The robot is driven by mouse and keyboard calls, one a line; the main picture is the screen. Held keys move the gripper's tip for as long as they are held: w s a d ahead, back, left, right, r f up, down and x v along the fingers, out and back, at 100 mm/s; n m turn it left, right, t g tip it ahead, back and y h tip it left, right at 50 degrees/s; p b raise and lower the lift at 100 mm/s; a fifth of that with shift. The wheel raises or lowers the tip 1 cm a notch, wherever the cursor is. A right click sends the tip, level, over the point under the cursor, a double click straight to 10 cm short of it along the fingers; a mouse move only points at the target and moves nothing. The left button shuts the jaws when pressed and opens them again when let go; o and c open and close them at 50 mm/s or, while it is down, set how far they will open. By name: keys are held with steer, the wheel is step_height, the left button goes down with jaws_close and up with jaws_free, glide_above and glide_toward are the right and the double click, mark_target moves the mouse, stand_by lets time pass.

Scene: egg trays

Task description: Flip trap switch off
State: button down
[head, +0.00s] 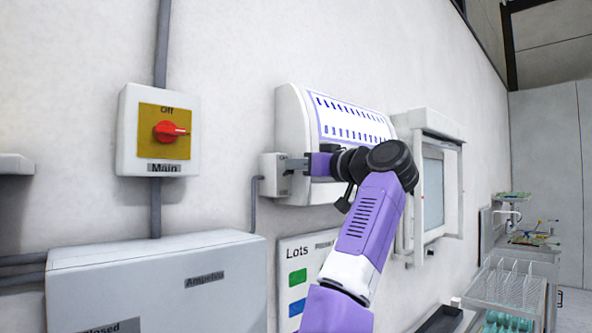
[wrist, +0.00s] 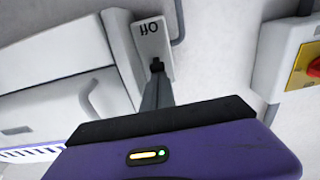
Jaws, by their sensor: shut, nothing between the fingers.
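The trap switch is a small grey box (head: 270,178) on the wall, at the left edge of a white wall unit (head: 296,130). In the wrist view the same box (wrist: 148,36) shows an upside-down "Off" label and a small dark lever (wrist: 157,64). My gripper (head: 291,164) is at the box's right side in the head view, its fingers pointing left at it. In the wrist view my shut, empty gripper (wrist: 157,84) has its tips at the lever. They overlap it in the picture, and I cannot tell whether they touch. The fingers partly hide the box's lower part.
A main switch box (head: 128,134) with a red knob (head: 170,131) is on the wall to the left. A grey "Ampoules" cabinet (head: 150,255) stands below it. A "Lots" board (head: 297,250) hangs under my arm. A framed wall hatch (head: 431,190) is to the right.

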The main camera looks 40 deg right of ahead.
steer(key=shift+s+f+b, duration=0.1)
steer(key=shift+f+b, duration=0.2)
steer(key=shift+b, duration=0.25)
